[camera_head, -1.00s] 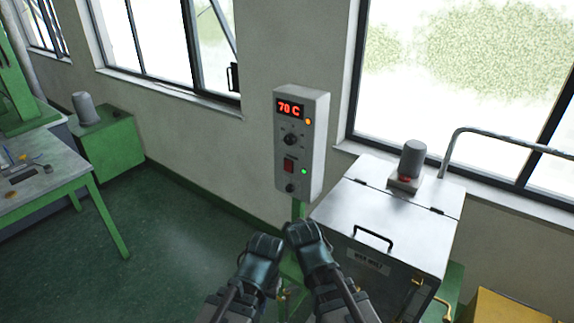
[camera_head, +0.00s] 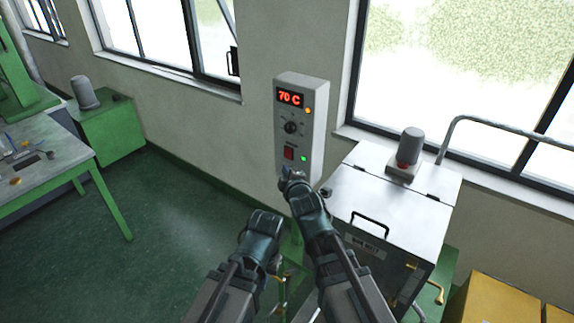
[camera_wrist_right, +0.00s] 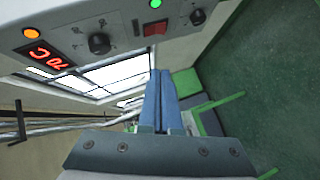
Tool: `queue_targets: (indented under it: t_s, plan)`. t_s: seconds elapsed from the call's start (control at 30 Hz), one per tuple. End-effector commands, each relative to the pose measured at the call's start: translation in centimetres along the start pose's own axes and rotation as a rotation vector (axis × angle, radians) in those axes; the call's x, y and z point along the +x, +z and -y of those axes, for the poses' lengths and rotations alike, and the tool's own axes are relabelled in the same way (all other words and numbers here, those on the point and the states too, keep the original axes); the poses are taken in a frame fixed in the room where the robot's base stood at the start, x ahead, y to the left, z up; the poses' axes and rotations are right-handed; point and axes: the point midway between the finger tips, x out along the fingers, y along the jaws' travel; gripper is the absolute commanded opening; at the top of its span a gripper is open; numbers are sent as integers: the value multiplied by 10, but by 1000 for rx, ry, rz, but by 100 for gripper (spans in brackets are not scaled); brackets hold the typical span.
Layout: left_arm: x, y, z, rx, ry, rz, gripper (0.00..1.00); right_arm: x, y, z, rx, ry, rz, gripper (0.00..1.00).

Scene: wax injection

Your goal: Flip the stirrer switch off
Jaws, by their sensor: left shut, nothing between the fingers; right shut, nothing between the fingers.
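In the right wrist view the red switch (camera_wrist_right: 155,28) appears at the top, beside the green lamp (camera_wrist_right: 198,17). My right gripper (camera_head: 287,172) is shut and empty, just below the red switch in the head view; its blue fingers (camera_wrist_right: 161,85) are together in the wrist view. I cannot tell whether it touches the box. My left gripper (camera_head: 264,217) is shut and empty, lower down.
A metal tank (camera_head: 385,205) with a handled lid stands right of the box. On it sits a grey motor (camera_head: 411,145) with a red part at its base. A worktable (camera_head: 40,165) and green cabinet (camera_head: 110,135) stand left. Green floor between is clear.

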Motion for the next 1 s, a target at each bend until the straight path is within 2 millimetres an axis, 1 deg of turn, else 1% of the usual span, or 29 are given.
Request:
queue_targets:
  t_s: [0.03,0.17,0.3,0.5,0.6,0.7,0.83,1.0]
  plan:
    - [4,0,0,1,0,0,0,10,0,1,0,0,0,0]
    - [12,-1,-1,2,0,0,0,35,1,2,0,0,1,0]
    - [20,-1,-2,4,-1,0,0,65,1,2,2,-1,1,0]
    - [30,-2,-3,7,-1,0,0,102,1,2,1,-1,1,0]
    - [37,-2,-3,8,-2,0,0,110,14,2,3,0,2,0]
    - [41,-2,-4,9,-2,0,0,116,21,2,2,-1,1,0]
    - [43,-2,-4,10,-2,0,0,121,26,1,2,-1,0,0]
    - [43,-2,-4,10,-2,0,0,122,28,0,1,-1,-1,0]
